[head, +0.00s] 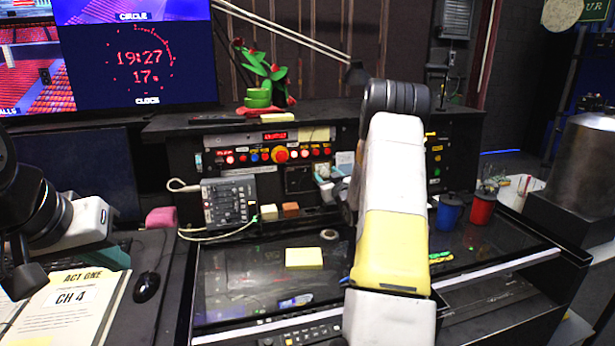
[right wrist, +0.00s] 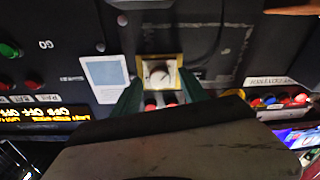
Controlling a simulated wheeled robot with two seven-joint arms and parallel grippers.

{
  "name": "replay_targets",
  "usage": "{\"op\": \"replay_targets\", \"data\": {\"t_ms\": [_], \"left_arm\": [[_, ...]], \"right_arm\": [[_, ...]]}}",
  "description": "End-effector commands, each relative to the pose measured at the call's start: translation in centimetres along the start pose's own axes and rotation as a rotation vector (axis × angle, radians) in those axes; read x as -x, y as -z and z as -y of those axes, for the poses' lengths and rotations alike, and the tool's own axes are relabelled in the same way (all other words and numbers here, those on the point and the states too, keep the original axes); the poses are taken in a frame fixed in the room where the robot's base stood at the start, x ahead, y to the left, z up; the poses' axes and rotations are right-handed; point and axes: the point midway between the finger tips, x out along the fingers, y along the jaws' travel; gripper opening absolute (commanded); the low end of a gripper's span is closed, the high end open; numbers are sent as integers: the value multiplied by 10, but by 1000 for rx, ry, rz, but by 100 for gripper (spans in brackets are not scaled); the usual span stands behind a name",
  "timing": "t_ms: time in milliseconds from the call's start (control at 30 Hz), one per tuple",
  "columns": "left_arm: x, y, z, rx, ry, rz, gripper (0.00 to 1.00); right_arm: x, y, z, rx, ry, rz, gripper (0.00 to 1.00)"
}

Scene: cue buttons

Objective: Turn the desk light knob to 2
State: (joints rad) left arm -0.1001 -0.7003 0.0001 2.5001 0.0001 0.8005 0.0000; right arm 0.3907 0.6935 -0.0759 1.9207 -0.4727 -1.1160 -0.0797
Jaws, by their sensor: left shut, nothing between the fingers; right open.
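A round white knob (right wrist: 158,73) on a square, yellow-edged plate shows in the right wrist view. No label or number for it can be read, and its setting is unclear. My right gripper (right wrist: 160,84) is open, with one dark green finger to each side of the knob's lower part. I cannot tell whether the fingers touch it.
Red buttons (right wrist: 168,98) sit close below the knob in the right wrist view, with a pale label card (right wrist: 106,79) to its left. In the head view, a large button (head: 279,154), a grey control box (head: 229,202), and blue (head: 449,212) and red cups (head: 483,206) surround the arm.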

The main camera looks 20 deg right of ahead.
Motion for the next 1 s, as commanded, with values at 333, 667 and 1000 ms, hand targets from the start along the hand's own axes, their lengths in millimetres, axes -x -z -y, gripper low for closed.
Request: {"op": "replay_targets", "data": {"t_ms": [333,667,1000], "left_arm": [[0,0,0,0,0,0,0],[0,0,0,0,0,0,0],[0,0,0,0,0,0,0]], "right_arm": [[0,0,0,0,0,0,2],[0,0,0,-27,-4,0,0],[1,0,1,-226,-35,0,0]]}}
